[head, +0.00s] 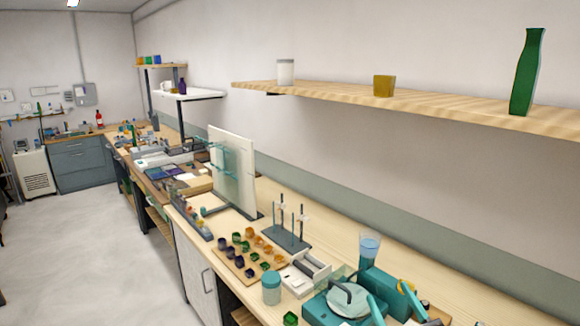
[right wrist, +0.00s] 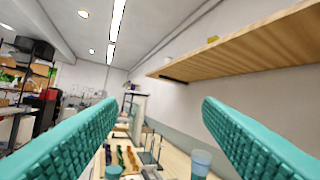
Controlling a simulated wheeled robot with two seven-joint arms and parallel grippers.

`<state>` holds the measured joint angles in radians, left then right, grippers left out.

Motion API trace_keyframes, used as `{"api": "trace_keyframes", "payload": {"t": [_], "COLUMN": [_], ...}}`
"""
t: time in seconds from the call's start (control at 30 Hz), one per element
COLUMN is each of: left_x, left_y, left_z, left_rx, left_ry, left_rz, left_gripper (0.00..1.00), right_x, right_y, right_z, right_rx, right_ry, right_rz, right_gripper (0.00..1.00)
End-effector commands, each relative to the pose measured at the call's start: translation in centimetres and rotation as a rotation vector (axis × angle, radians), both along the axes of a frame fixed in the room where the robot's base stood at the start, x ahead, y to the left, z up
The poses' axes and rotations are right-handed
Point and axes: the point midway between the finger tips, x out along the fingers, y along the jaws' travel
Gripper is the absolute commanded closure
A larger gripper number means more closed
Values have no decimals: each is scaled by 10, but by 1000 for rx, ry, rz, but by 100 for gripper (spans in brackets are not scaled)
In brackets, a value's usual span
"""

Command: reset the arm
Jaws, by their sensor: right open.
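My right gripper (head: 394,299) shows at the bottom edge of the head view, low right, over the bench end with the teal equipment. In the right wrist view its two ribbed teal fingers (right wrist: 160,104) stand wide apart with nothing between them. That view looks along the room, with the bench low in the picture. My left gripper is not in view. A dark stand with thin upright rods (head: 288,236) is on the bench, apart from the gripper.
A wooden wall shelf (head: 440,104) holds a green vase (head: 526,72), a yellow block (head: 384,86) and a white jar (head: 285,72). Below are a blue cup (head: 369,249), a teal jar (head: 271,288), a white panel (head: 231,170) and a tray of coloured pieces (head: 232,262). Floor at left is clear.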

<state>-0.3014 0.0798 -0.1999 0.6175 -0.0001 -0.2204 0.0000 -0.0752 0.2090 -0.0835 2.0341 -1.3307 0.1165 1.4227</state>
Motion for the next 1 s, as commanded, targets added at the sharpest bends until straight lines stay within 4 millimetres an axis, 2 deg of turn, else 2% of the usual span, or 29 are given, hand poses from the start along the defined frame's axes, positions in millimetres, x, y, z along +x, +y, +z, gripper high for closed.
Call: {"api": "trace_keyframes", "payload": {"t": [0.07,0.17,0.2,0.27,0.3,0.4,0.5,0.7,0.93,1.0], "left_x": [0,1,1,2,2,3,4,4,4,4], "left_y": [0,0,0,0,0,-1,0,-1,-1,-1], "left_z": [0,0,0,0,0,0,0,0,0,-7], "left_rx": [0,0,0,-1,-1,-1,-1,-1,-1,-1], "left_ry": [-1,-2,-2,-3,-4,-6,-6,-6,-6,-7], "left_rz": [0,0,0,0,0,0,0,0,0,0], "left_gripper": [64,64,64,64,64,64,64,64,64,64], "right_x": [-13,-33,-43,-61,-76,-113,-149,-210,-273,-264], "right_y": [-30,-65,-75,-86,-88,-85,-72,-44,-13,-14], "right_z": [-8,-37,-54,-83,-103,-147,-177,-210,-223,-251], "right_rx": [80,137,147,146,136,83,19,-106,-244,-244], "right_ry": [48,202,292,449,565,841,1064,1378,1624,1626], "right_rz": [-183,-397,-467,-551,-587,-612,-575,-425,-196,-207], "right_gripper": [40,40,40,40,40,40,40,40,40,40]}}
